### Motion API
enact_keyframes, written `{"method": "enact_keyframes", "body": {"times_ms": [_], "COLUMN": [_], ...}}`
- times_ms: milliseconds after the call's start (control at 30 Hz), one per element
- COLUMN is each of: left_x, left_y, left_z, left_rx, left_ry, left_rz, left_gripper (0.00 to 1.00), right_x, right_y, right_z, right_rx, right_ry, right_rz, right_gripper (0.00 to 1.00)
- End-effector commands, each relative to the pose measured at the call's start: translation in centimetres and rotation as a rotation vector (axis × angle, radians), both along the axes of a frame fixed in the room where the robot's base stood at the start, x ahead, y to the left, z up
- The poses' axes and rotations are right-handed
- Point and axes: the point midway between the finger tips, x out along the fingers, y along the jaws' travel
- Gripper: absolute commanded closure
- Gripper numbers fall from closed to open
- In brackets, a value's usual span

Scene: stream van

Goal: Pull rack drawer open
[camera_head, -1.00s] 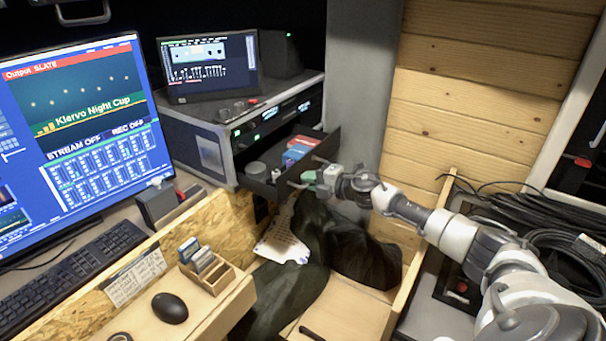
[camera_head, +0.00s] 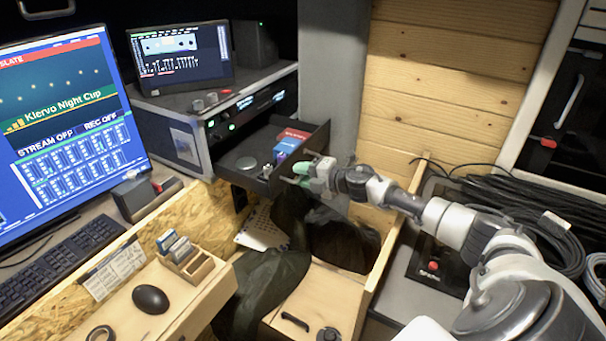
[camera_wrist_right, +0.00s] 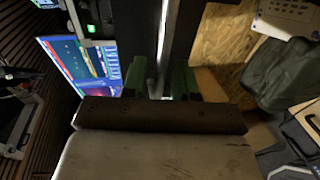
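The rack drawer (camera_head: 239,182) is pulled partly out of the rack (camera_head: 190,118). Its open top shows red and blue boxes (camera_head: 290,139) and a round tin (camera_head: 246,163) inside. My right gripper (camera_head: 298,175), with green fingertips, is at the drawer's front, shut on the drawer handle. The handle is mostly hidden by the fingers. In the right wrist view the two green fingers (camera_wrist_right: 161,82) stand a little apart, either side of a narrow part at the drawer front, whose pale edge runs upward between them. My left gripper is not in view.
A desk ledge with a mouse (camera_head: 151,299) and a card holder (camera_head: 190,263) is at front left. Coiled cables (camera_head: 545,215) lie at right. Free room shows in front of the drawer.

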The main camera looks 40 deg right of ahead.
Motion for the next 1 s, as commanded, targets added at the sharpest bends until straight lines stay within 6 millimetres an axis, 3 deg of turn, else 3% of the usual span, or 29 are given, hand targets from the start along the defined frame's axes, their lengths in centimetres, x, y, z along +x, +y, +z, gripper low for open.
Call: {"method": "enact_keyframes", "body": {"times_ms": [433,1000], "left_x": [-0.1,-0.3], "left_y": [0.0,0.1], "left_z": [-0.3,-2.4], "left_rx": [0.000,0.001], "left_ry": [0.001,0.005], "left_rz": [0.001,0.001], "left_gripper": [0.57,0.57], "right_x": [-0.7,-7.8], "right_y": [-0.4,-3.2], "right_z": [0.0,1.5], "right_rx": [0.001,-0.002], "right_ry": [0.000,0.005], "right_rz": [-0.002,0.000], "right_gripper": [0.66,0.66]}}
